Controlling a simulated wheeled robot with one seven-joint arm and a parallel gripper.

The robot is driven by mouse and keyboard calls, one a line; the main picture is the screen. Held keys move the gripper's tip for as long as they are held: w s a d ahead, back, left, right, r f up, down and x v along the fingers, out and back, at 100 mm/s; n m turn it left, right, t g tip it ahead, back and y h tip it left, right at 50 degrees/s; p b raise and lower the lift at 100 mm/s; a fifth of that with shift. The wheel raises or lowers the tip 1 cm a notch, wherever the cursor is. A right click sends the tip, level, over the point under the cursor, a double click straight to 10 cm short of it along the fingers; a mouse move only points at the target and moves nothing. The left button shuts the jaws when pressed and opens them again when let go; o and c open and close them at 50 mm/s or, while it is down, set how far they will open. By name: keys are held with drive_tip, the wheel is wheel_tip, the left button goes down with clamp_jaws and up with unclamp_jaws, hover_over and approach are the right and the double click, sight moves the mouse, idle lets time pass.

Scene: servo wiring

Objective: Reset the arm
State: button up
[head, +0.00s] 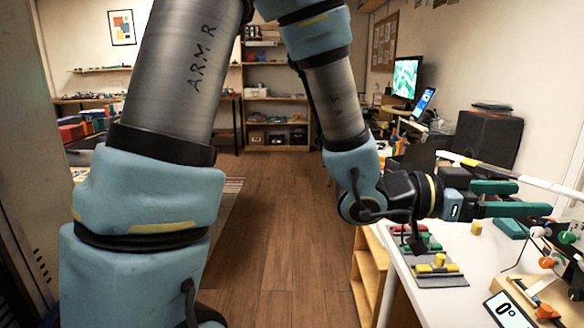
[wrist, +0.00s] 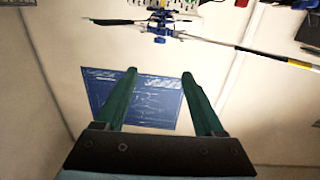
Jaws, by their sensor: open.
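My gripper (head: 535,198) is at the right of the head view, at the end of my bent arm. It points right, over or beside the white table (head: 455,305), with its two green fingers apart and nothing between them. In the wrist view my gripper (wrist: 160,74) also shows open and empty. A blue sheet with white line drawings (wrist: 150,112) lies beyond the fingers on a pale surface, partly hidden by them. My arm fills much of the left and middle of the head view.
A grey tray with coloured blocks (head: 450,281), a yellow cylinder (head: 476,228) and a "0°" sign (head: 508,310) are on the table. A striped rod (head: 490,166) passes behind my gripper. Blue parts (wrist: 160,28) lie at the wrist view's top. The wooden floor (head: 290,240) is clear.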

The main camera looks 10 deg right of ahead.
drive_tip(key=w+a+f+n+t+y+p, duration=0.1)
drive_tip(key=w+a+f+n+t+y, duration=0.35)
drive_tip(key=w+a, duration=0.5)
drive_tip(key=w+a+f+n+t+y, duration=0.45)
drive_tip(key=w+a, duration=0.25)
drive_tip(key=w, duration=0.5)
drive_tip(key=a+f+n+g+y, duration=0.15)
drive_tip(key=a+n+y, duration=0.25)
drive_tip(key=a, duration=0.7)
drive_tip(key=a+f+n+y, duration=0.3)
drive_tip(key=a+y, duration=0.1)
drive_tip(key=a, duration=0.7)
drive_tip(key=s+a+n+g+p, duration=0.1)
drive_tip(key=s+a+n+g, duration=0.1)
drive_tip(key=s+a+n, duration=0.1)
drive_tip(key=shift+s+a, duration=0.9)
drive_tip(key=shift+s, duration=0.25)
drive_tip(key=shift+g, duration=0.25)
